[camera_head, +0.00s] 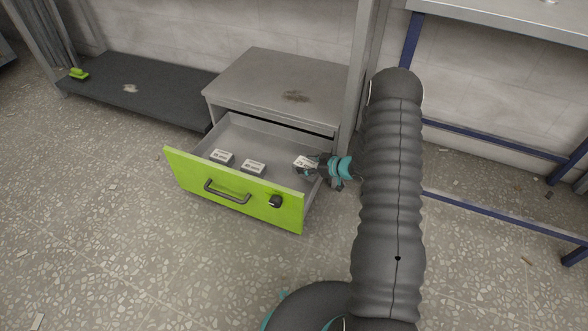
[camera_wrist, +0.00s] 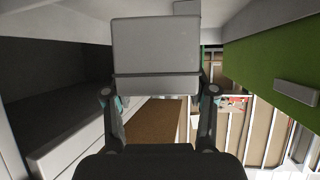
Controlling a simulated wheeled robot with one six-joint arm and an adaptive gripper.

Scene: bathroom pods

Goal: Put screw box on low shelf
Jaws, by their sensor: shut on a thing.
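A small white screw box (camera_head: 304,162) is at the right end of the open drawer (camera_head: 236,126) in the head view. My gripper (camera_head: 312,167) is shut on this box. In the wrist view the held box (camera_wrist: 156,55) looks like a pale grey block between the two fingers (camera_wrist: 158,95). I cannot tell whether it touches the drawer floor. Two similar white boxes, one at left (camera_head: 222,156) and one in the middle (camera_head: 253,167), lie in the drawer. A low dark shelf (camera_head: 150,102) runs near the floor at the left.
The drawer has a green front (camera_head: 235,190) with a dark handle, and sits in a grey cabinet (camera_head: 285,75). The shelf bears a green object (camera_head: 79,73) at its far left and is otherwise largely bare. A blue-framed table (camera_head: 500,20) stands at right. The floor in front is open.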

